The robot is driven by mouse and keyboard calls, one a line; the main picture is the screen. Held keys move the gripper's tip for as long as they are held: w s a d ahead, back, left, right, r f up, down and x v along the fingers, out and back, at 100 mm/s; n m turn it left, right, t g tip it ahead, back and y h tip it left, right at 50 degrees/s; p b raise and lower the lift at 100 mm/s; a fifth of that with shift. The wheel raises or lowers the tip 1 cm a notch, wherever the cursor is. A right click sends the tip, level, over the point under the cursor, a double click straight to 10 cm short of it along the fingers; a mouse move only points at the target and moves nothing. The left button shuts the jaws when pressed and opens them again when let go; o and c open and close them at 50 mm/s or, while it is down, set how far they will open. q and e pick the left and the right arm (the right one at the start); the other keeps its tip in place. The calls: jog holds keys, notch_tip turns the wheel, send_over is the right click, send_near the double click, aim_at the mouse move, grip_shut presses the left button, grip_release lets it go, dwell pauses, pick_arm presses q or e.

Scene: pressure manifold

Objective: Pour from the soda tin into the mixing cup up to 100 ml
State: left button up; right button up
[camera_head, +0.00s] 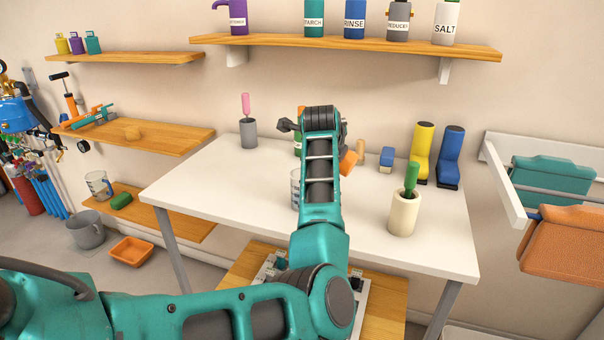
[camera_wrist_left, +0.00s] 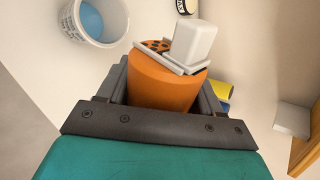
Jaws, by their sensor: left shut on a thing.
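My left gripper (camera_wrist_left: 165,90) is shut on an orange cylindrical tin (camera_wrist_left: 165,80), which I take for the soda tin. In the left wrist view its far end shows a disc with dark holes and pale grey parts by it. In the head view the tin (camera_head: 348,162) is tilted above the table, and my own arm hides most of the gripper. The mixing cup (camera_head: 295,186) stands on the table, largely hidden behind my arm. The left wrist view shows a white marked cup (camera_wrist_left: 101,37) with blue inside, apart from the tin. My right gripper is out of view.
A bottle shelf (camera_head: 350,42) hangs above. The table's left part is clear.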

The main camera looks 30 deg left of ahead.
pick_arm(q)
jog(key=shift+a+r+n+h+p, duration=0.4)
jog(key=shift+a+h, duration=0.15)
jog(key=shift+h, duration=0.15)
dwell(1.5)
jog(key=shift+r+n+h, duration=0.25)
jog(key=shift+n+h, duration=0.15)
jog(key=shift+h, duration=0.2)
dwell(1.5)
